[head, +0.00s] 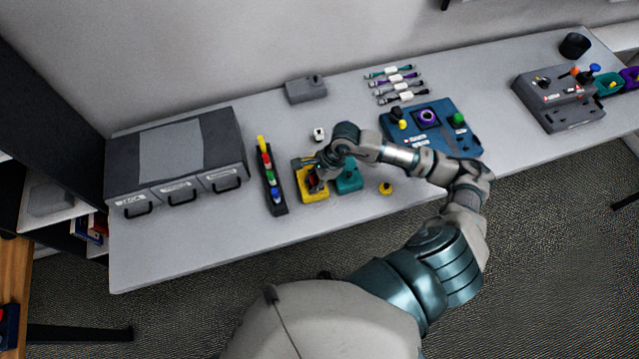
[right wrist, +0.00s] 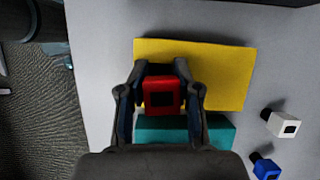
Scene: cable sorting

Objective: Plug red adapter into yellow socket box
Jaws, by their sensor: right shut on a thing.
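The yellow socket box (head: 314,197) sits on the table, left of a teal box (head: 349,185). It fills the upper middle of the right wrist view (right wrist: 220,75). My right gripper (head: 318,182) is over the yellow box. It is shut on the red adapter (right wrist: 160,95), which shows between the two fingers in the right wrist view. The adapter overlaps the yellow box's edge nearest the teal box in that view. The fingers hide its underside, so I cannot tell whether it touches or is seated in the box. My left gripper is not in view.
A dark rack (head: 273,185) with coloured pieces stands left of the yellow box. A white adapter (right wrist: 281,124) and a blue adapter (right wrist: 265,168) lie beside the boxes. A yellow knob-like piece (head: 386,188) is to the right. A blue panel (head: 440,125) stands behind my right arm.

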